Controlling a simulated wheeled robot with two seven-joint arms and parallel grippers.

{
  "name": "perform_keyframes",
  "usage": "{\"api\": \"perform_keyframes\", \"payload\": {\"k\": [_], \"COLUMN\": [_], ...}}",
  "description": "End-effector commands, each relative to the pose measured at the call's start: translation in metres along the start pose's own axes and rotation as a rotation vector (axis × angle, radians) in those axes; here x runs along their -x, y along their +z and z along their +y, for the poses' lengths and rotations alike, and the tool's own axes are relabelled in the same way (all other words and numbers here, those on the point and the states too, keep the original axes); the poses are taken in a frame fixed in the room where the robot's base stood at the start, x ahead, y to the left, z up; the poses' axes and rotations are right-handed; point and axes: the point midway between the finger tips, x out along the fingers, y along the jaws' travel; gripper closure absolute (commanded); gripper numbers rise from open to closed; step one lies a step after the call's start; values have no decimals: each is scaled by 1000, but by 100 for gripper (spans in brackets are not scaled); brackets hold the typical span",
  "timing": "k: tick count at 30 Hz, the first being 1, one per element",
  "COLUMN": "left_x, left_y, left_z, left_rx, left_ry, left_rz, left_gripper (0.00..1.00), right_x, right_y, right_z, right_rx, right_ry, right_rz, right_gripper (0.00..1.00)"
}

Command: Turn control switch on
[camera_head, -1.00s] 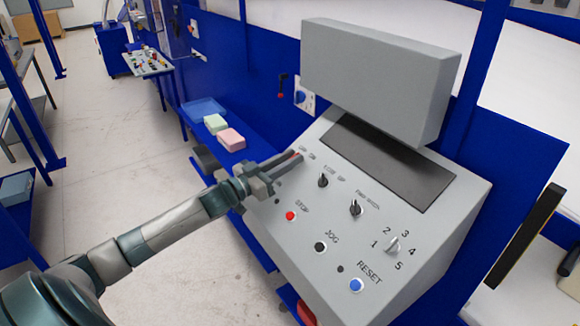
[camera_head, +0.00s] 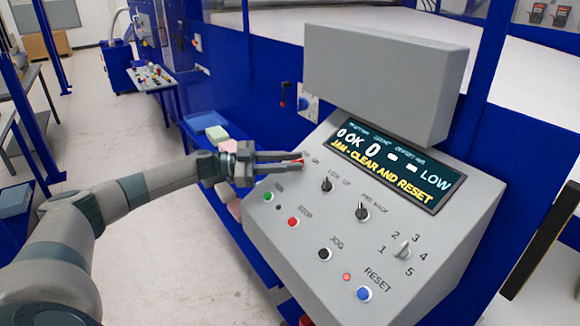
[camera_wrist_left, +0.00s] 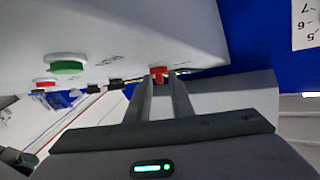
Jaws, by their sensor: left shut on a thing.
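The grey control panel (camera_head: 320,240) stands in the middle of the head view. Its control switch (camera_head: 299,162) has a red handle at the panel's upper left, by a partly hidden OFF/ON label. My left gripper (camera_head: 293,161) reaches it from the left and is shut on the red handle. The handle also shows between the fingertips (camera_wrist_left: 159,80) in the left wrist view as a red piece (camera_wrist_left: 158,72). The display (camera_head: 388,168) is lit and reads JAM - CLEAR AND RESET. My right gripper is not in view.
Below the switch are a green button (camera_head: 268,197), a red STOP button (camera_head: 293,222), a black JOG button (camera_head: 324,254) and a blue RESET button (camera_head: 364,294). A small red lamp (camera_head: 347,277) glows near RESET.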

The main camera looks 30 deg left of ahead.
Motion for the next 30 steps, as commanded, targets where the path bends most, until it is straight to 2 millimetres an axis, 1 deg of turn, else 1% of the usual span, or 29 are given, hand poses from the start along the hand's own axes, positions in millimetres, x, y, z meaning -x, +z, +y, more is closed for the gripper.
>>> {"api": "perform_keyframes", "payload": {"k": [3, 9, 22, 23, 30], "left_x": [0, 0, -1, -1, -1], "left_y": [1, 1, 1, 1, 0], "left_z": [-1, -1, -1, -1, -1], "left_rx": [-21, -40, -44, -44, -44], "left_ry": [42, 85, 95, 95, 94], "left_rz": [0, 0, -1, -1, 0], "left_gripper": [100, 100, 100, 75, 74], "right_x": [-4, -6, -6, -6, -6], "right_y": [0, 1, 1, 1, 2], "right_z": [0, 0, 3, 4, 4], "right_rx": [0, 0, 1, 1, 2], "right_ry": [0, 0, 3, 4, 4], "right_rz": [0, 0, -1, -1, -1], "right_gripper": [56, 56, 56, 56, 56]}}
